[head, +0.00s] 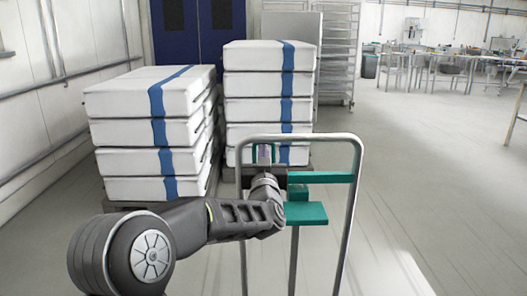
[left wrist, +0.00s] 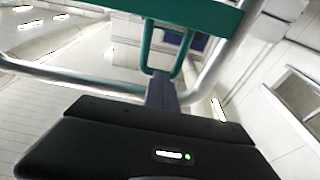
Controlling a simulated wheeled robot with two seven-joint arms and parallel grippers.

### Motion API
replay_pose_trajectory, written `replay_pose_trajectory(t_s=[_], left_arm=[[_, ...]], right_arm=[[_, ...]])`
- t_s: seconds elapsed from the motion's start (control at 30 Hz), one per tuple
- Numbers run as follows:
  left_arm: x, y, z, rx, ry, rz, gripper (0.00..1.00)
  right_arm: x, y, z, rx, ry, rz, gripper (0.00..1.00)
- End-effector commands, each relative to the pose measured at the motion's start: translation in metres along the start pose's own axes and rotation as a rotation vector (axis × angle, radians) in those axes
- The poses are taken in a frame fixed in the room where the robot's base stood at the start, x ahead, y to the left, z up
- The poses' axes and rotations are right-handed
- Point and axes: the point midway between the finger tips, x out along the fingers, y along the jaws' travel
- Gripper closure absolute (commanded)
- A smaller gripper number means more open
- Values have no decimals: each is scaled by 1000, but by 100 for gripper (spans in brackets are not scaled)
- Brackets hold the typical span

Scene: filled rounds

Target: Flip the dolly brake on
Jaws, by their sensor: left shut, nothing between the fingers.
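The dolly's grey metal handle frame (head: 353,190) stands in front of me in the head view, with a teal crossbar (head: 325,177) and a teal plate (head: 306,214) below it. A narrow teal loop (head: 273,152), perhaps the brake lever, shows left of the crossbar. My left gripper (head: 264,153) is at the loop, shut and empty. In the left wrist view, its purple-grey fingers (left wrist: 161,84) overlap the lower end of the teal loop (left wrist: 147,45). I cannot tell whether they touch. My right gripper is not in view.
Two stacks of white boxes with blue bands (head: 150,98) (head: 262,84) stand beyond the handle frame. Blue doors (head: 177,30) and a wire rack (head: 338,55) are behind them. The floor (head: 430,170) at right is clear; tables (head: 430,62) stand far off.

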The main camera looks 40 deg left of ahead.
Motion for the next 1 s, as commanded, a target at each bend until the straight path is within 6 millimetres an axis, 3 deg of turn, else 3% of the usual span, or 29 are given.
replay_pose_trajectory(t_s=[0.13, 0.67, 1.0], left_arm=[[10, 0, 0, 0, 0, 1, 100], [14, 1, -1, 0, 1, 1, 100], [27, 1, -3, -1, 2, 1, 100]], right_arm=[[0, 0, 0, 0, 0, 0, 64], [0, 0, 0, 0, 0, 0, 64], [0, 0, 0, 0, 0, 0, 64]])
